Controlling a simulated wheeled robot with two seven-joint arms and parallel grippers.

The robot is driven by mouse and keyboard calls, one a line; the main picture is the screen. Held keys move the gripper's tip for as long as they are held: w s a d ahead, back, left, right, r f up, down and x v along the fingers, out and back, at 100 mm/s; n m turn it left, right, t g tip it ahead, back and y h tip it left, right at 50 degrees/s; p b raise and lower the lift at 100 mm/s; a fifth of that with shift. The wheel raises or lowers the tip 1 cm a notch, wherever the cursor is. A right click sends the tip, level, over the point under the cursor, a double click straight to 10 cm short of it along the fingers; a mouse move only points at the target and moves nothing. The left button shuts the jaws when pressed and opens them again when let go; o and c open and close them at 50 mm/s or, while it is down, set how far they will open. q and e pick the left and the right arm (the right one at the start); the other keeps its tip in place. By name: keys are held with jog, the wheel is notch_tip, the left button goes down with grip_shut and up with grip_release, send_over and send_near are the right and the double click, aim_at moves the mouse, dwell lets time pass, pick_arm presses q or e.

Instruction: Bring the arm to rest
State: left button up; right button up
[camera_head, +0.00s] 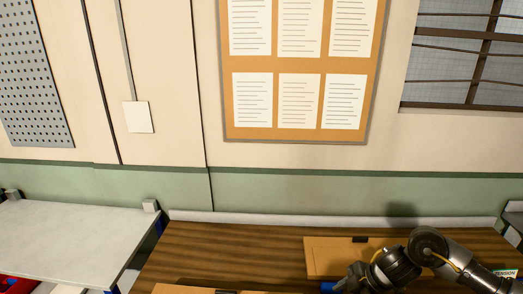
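One dark grey arm of mine, coming in from the right, shows at the lower right of the head view, bent above the brown wooden table (240,250). Its joints stand over a tan board or box lid (325,257) with a small dark clip at its back edge. The arm's far end runs down past the bottom edge of the picture, so no fingertips show. My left arm and gripper do not show.
A white table (60,235) stands at the left, with red items partly visible below it. Another tan piece (180,289) is cut off at the bottom edge. A corkboard (263,66) with papers hangs on the wall. The table's left-middle is clear.

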jog(key=s+a+f+m+t+y, duration=0.1)
jog(key=s+a+m+t, duration=0.15)
jog(key=a, duration=0.45)
jog(key=s+a+f+m+t, duration=0.1)
jog(key=s+a+m+t, duration=0.1)
jog(key=s+a+t, duration=0.3)
jog(key=s+d+f+m+g+h, duration=0.3)
jog(key=s+d+m, duration=0.35)
jog(key=s, duration=0.35)
jog(key=s+d+f+m+g+h, duration=0.35)
jog(key=s+d+m, duration=0.25)
jog(key=s+d, duration=0.3)
jog(key=s+a+f+b, duration=0.1)
jog(key=s+f+b, duration=0.15)
jog(key=f, duration=1.35)
jog(key=s+f+b, duration=0.1)
jog(key=f+b, duration=0.3)
jog(key=f, duration=1.2)
pick_arm(q)
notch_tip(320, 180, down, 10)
jog(key=b, duration=0.3)
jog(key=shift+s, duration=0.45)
pick_arm(e)
jog(key=s+d+f+g, duration=0.1)
jog(key=s+d+f, duration=0.1)
jog(key=s+f, duration=1.3)
notch_tip(320, 180, down, 4)
jog(key=shift+s+d+n+g, duration=0.2)
jog(key=shift+d+n+g, duration=0.1)
jog(key=shift+n+g, duration=0.1)
